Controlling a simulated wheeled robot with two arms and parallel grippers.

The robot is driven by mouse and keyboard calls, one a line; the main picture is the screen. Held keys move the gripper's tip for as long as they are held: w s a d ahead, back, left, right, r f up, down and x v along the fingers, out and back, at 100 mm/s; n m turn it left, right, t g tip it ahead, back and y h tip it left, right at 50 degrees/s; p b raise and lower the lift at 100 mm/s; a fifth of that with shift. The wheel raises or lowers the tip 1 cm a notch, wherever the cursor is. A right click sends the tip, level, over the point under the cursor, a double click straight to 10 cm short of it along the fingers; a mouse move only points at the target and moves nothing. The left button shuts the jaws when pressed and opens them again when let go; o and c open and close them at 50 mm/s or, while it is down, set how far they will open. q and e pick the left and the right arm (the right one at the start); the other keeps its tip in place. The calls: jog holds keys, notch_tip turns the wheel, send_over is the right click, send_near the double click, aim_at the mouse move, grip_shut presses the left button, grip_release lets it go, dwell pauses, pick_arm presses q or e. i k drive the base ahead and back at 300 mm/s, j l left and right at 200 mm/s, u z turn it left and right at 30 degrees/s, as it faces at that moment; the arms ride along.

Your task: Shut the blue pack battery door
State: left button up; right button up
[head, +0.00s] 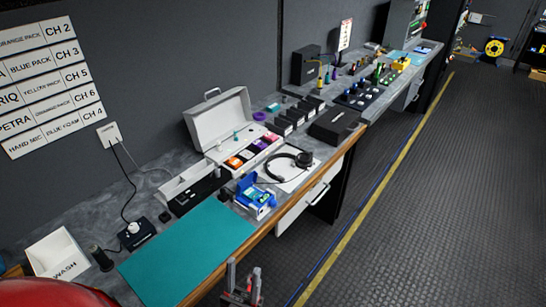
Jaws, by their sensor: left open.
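The blue pack (262,207) sits on the counter, just beyond the right end of the teal mat. A blue flap, which looks like its battery door (246,183), stands up at its back left. The inside shows pale and greenish parts, too small to make out. My left gripper (243,279) is at the bottom of the head view, in front of the counter edge. Its two fingers point up and are apart, with nothing between them. It is well clear of the pack. My right gripper is not in view.
The teal mat (190,250) is bare. A headset (290,165) lies on white paper right behind the pack. A black tray (198,193) and an open white case (222,118) stand behind it. The wooden counter edge (285,212) runs between gripper and pack. The floor (430,220) is clear.

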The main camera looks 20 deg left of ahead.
aim_at(247, 180)
jog(key=i+l+u, duration=0.1)
jog(key=i+l, duration=0.45)
jog(key=i+l+u, duration=0.1)
jog(key=i+l, duration=0.45)
jog(key=l, duration=0.15)
jog(key=i+l+u, duration=0.15)
jog(key=i+l, duration=0.4)
jog(key=u, duration=0.5)
jog(key=l+u, duration=0.15)
jog(key=u, duration=0.85)
jog(key=l+u, duration=0.1)
jog(key=u, duration=0.4)
